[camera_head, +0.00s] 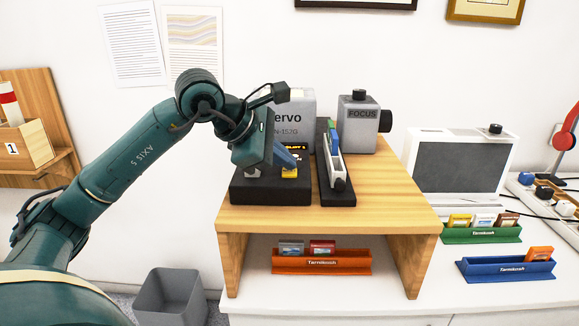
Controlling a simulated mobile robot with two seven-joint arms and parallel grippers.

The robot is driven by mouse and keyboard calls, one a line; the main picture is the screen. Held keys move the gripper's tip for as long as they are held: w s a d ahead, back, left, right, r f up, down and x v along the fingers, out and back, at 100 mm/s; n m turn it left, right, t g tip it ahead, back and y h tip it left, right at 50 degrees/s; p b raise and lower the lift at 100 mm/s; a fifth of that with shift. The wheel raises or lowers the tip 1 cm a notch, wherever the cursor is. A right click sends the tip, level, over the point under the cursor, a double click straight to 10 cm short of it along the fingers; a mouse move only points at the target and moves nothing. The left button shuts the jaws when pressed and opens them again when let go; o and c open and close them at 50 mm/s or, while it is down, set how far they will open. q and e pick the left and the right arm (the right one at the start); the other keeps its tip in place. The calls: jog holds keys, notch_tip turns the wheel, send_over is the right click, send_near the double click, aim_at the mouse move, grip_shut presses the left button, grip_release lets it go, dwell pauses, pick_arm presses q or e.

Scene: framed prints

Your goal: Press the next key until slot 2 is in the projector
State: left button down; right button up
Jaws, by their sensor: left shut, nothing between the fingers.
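The projector, a grey box (303,105) lettered "ervo" with its left part hidden by my arm, stands on the wooden stand. In front of it is a black key box (270,191) with a yellow key (289,173) and a pale key (253,173) partly behind my gripper. A small dark display with orange letters (293,148) seems to read slot 1, but is partly covered. A slide tray (335,165) with green and blue slides lies to the right. My left gripper (289,162) is shut and empty just above the yellow key; contact cannot be told. My right gripper is not in view.
A grey FOCUS unit (360,125) stands right of the tray on the wooden stand (390,195). An orange rack (322,264) with slides sits under it. Green (480,236) and blue (506,270) racks and a screen (460,165) are at right. A grey bin (170,296) is below.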

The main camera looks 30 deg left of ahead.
aim_at(283, 172)
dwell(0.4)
pick_arm(q)
jog(key=shift+r+p, duration=1.1)
jog(key=shift+r, duration=0.2)
notch_tip(283, 172, up, 5)
jog(key=p, duration=0.4)
dwell(0.4)
